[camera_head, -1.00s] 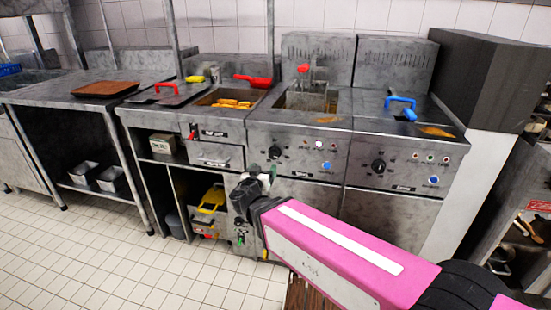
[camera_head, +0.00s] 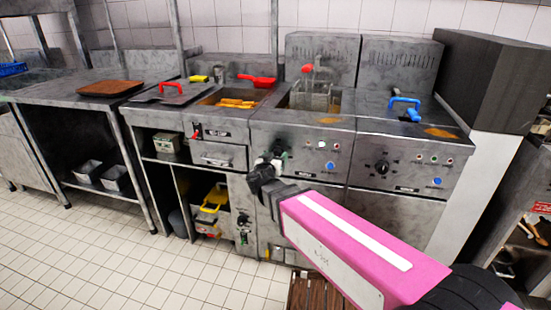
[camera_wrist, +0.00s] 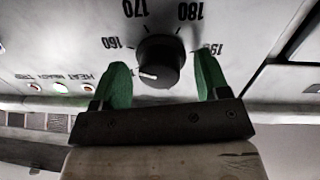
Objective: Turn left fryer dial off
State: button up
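The left fryer (camera_head: 262,130) has a front panel with lights, and a red-handled basket sits in its vat. My gripper (camera_head: 276,160) is at the left part of this panel and mostly hides the dial in the head view. In the wrist view the round black dial (camera_wrist: 160,62) with a white pointer mark sits between the two green fingertips of my gripper (camera_wrist: 161,75). The fingers are open, with a gap on each side of the dial. The scale around it shows 160, 170, 180 and 190. The pointer aims left and slightly down in this view.
A wooden slatted item (camera_head: 318,291) stands on the floor below my arm. The tiled floor at left is clear.

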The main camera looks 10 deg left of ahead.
jog(key=c, duration=0.9)
jog(key=shift+o, duration=0.2)
jog(key=shift+n, duration=0.4)
jog(key=n, duration=0.7)
jog(key=n+y, duration=0.1)
jog(key=n, duration=0.6)
jog(key=n+t, duration=0.1)
jog(key=n, duration=0.7)
jog(key=shift+d+r+y, duration=0.1)
jog(key=shift+d+y, duration=0.15)
jog(key=shift+y, duration=0.15)
jog(key=shift+n, duration=0.3)
